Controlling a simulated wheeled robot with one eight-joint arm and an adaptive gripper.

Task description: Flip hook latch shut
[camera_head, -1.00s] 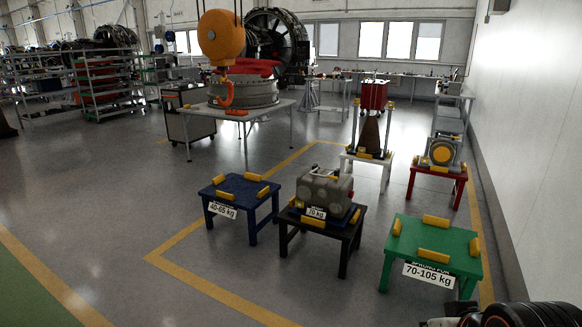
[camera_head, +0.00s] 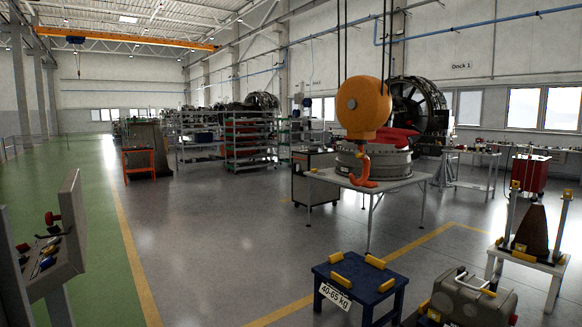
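A large orange hook block (camera_head: 363,108) hangs on dark cables right of the picture's middle. Its orange-red hook (camera_head: 361,166) hangs below it and appears in front of the white table with the ring-shaped engine casing. The latch on the hook is too small to make out, so I cannot tell whether it is open or shut. My gripper is not in view.
The white table (camera_head: 408,182) with the casing (camera_head: 375,162) stands behind the hook. A blue stand (camera_head: 358,291) marked 40-65 kg is below. A control console (camera_head: 62,243) stands at left. Grey floor between console and table is clear.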

